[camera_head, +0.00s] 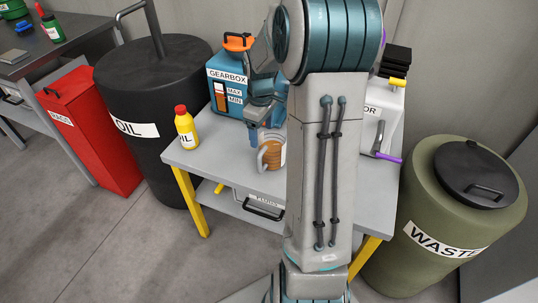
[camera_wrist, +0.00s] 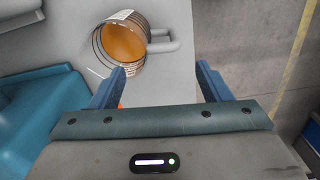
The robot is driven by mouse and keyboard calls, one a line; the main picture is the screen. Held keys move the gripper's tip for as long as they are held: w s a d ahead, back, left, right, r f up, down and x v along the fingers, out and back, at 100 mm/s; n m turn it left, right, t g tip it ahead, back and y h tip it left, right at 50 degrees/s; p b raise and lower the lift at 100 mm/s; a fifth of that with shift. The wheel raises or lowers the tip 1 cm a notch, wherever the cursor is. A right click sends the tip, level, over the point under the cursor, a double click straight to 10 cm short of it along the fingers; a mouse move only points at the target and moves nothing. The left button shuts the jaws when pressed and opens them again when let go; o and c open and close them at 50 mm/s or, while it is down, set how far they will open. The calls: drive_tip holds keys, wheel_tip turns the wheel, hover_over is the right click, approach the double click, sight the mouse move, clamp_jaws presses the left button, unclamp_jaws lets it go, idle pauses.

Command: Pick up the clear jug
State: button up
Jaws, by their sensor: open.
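The clear jug (camera_head: 272,154) stands on the grey table in the head view. It holds an orange-brown liquid, and its handle is on the left side there. In the wrist view the jug (camera_wrist: 119,45) is seen from above, with its handle pointing right. My gripper (camera_wrist: 161,69) is open and empty, its two blue fingers apart. It is close to the jug, with the handle beyond the gap between the fingers. In the head view my gripper (camera_head: 252,137) is just left of and above the jug; my arm hides part of the table.
A blue gearbox container (camera_head: 228,84) stands behind the jug, and a yellow oil bottle (camera_head: 185,128) stands left on the table (camera_head: 215,167). A white container (camera_head: 385,105) is to the right. A black oil drum (camera_head: 150,85) and a green waste drum (camera_head: 440,200) flank the table.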

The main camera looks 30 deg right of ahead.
sight(262, 150)
drive_tip(key=f, duration=0.7)
drive_tip(key=shift+s+a+f, duration=0.2)
drive_tip(key=shift+s+a, duration=0.05)
drive_tip(key=shift+s, duration=0.1)
drive_tip(key=c, duration=1.1)
